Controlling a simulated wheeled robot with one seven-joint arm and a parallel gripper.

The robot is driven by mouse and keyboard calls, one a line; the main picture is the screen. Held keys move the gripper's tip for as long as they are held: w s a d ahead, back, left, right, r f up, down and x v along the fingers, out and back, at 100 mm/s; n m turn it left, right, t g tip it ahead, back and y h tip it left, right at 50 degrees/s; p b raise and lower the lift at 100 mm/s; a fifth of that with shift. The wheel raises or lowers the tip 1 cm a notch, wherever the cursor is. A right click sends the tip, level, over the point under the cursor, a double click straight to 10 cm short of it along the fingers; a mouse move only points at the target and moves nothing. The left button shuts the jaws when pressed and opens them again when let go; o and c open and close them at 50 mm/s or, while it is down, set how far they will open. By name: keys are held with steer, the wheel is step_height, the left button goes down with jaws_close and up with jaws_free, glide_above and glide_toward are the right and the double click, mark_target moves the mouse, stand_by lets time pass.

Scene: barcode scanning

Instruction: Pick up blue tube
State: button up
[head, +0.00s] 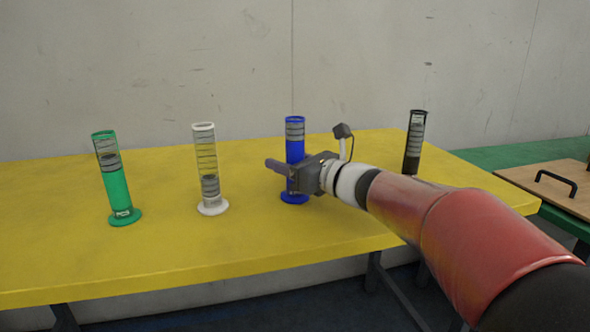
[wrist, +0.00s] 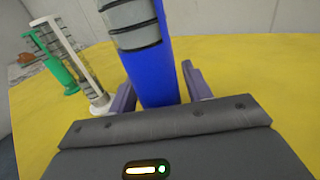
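The blue tube (head: 295,150) stands upright on the yellow table (head: 250,250), near its middle. My gripper (head: 280,174) is level with the lower half of the tube and partly covers it in the head view. In the wrist view the blue tube (wrist: 155,75) stands between the two fingers of my gripper (wrist: 158,90). A gap shows between the tube and the right finger, and the left finger also looks apart from it. The gripper is open around the tube. The tube's lower part is hidden behind the gripper body in the wrist view.
A white tube (head: 207,165) and a green tube (head: 114,180) stand to the left. A black tube (head: 414,145) stands to the right, behind my arm. A wooden board with a black handle (head: 556,182) lies on a green table at the far right. The front left of the yellow table is clear.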

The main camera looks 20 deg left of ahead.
mark_target(288, 119)
steer(key=c, duration=1)
steer(key=shift+o, duration=0.2)
steer(key=shift+r, duration=0.15)
step_height(288, 119, up, 8)
steer(key=shift+r+p, duration=0.25)
steer(key=shift+p, duration=0.4)
steer(key=a+r+n+t+h+b, duration=0.1)
steer(key=a+r+n+b, duration=0.1)
steer(key=n, duration=0.6)
steer(key=s+a+r+n+t+h+b, duration=0.1)
steer(key=a+r+n+t+b, duration=0.1)
steer(key=a+r+n, duration=0.3)
steer(key=a+n, duration=0.1)
steer(key=n, duration=0.2)
steer(key=shift+s+a, duration=0.15)
steer(key=shift+a, duration=0.1)
